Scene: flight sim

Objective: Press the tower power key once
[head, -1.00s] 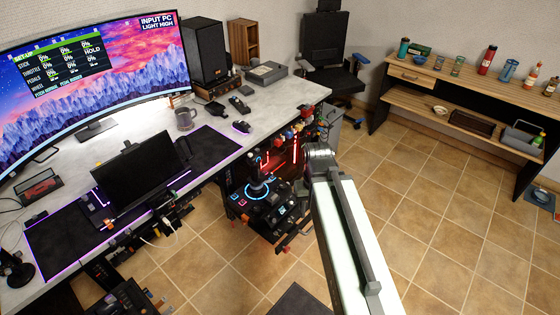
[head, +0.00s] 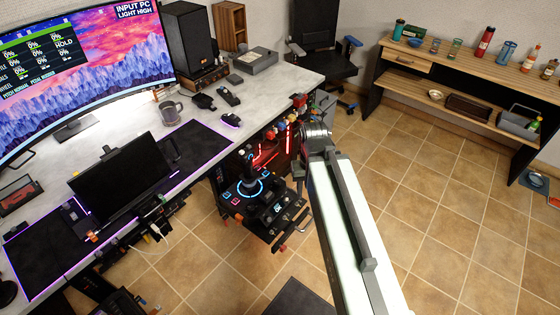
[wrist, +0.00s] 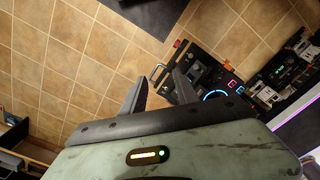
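The PC tower (head: 272,152) stands under the right end of the desk, dark with red glowing strips. It is partly covered by the joystick console and desk-edge items, and I cannot make out its power key. My arm reaches from the bottom of the head view toward the tower's right side. My gripper shows in the wrist view (wrist: 160,82) with its two dark fingers apart and nothing between them. In the head view its fingers are not clear. The tower cannot be told for sure in the wrist view.
The desk (head: 200,165) carries a large curved monitor (head: 80,80) and a mug (head: 170,111). A wooden shelf (head: 470,85) stands at the back right.

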